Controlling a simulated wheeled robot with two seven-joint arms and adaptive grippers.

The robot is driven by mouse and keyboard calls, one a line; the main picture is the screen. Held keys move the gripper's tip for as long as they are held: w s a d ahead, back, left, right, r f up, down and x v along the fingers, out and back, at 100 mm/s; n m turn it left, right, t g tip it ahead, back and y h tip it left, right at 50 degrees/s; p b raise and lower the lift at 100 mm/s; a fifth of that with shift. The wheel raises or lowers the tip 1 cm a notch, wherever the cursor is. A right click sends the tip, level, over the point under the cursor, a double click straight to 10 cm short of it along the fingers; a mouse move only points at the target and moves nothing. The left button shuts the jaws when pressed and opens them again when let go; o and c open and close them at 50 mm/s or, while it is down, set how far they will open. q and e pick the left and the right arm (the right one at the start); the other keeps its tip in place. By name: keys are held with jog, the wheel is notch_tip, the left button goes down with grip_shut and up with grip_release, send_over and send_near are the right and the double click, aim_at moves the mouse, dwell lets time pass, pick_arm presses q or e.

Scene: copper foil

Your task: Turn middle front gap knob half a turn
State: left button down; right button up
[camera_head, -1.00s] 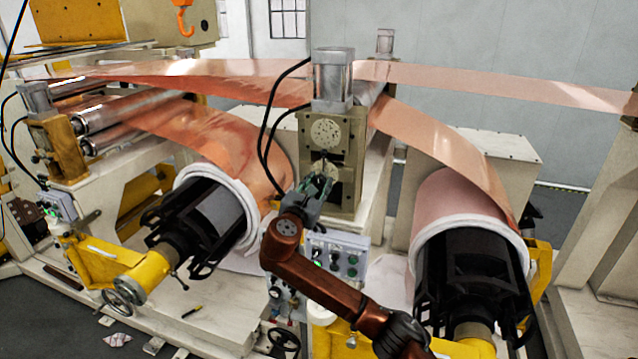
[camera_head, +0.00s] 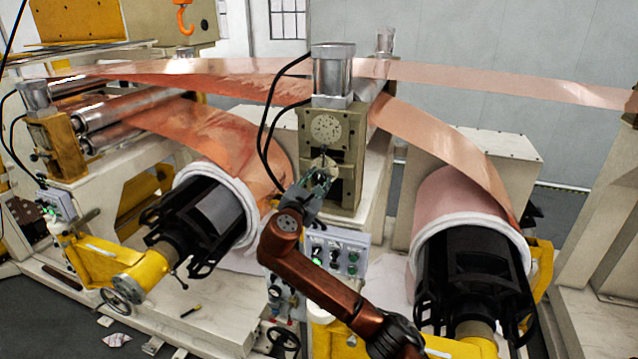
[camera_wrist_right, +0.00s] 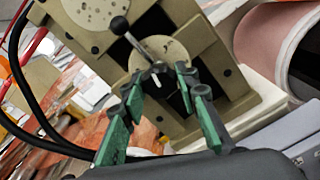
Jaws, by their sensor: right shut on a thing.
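The middle front gap knob (camera_wrist_right: 158,68) is a dark hub on a pale disc (camera_wrist_right: 175,54) with a white mark, low on the beige gap block. A thin bar with a black ball end (camera_wrist_right: 119,25) sticks out from it towards the upper left in the right wrist view. My right gripper (camera_wrist_right: 160,80), with green finger pads, is shut on the knob, its fingertips at either side of the hub and hiding part of it. In the head view the right gripper (camera_head: 322,176) is in front of the lower disc of the block. My left gripper is not in view.
The beige block (camera_head: 346,178) has an upper disc (camera_head: 325,127) and a metal cylinder (camera_head: 332,75) on top. Black hoses (camera_head: 266,130) hang at its left. Copper rolls stand left and right (camera_head: 450,205).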

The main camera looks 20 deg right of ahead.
jog(key=m+b, duration=0.1)
jog(key=m, duration=0.2)
jog(key=shift+b, duration=0.4)
jog(key=m+b, duration=0.3)
jog(key=m, duration=0.2)
jog(key=shift+b, duration=0.3)
jog(key=m+b, duration=0.2)
jog(key=m, duration=0.3)
jog(key=shift+f+b, duration=0.1)
jog(key=shift+b, duration=0.25)
jog(key=m+b, duration=0.2)
jog(key=m, duration=0.1)
jog(key=shift+f+m, duration=0.1)
jog(key=shift+m, duration=0.2)
jog(key=m+b, duration=0.1)
jog(key=m, duration=0.2)
jog(key=shift+f+m+b, duration=0.1)
jog(key=shift+m+b, duration=0.2)
jog(key=shift+b, duration=0.05)
jog(key=m+b, duration=0.1)
jog(key=m, duration=0.3)
jog(key=shift+f+m+b, duration=0.1)
jog(key=shift+m+b, duration=0.2)
jog(key=shift+b, duration=0.1)
jog(key=m+b, duration=0.1)
jog(key=m, duration=0.4)
jog(key=shift+m+b, duration=0.6)
jog(key=shift+m, duration=1.1)
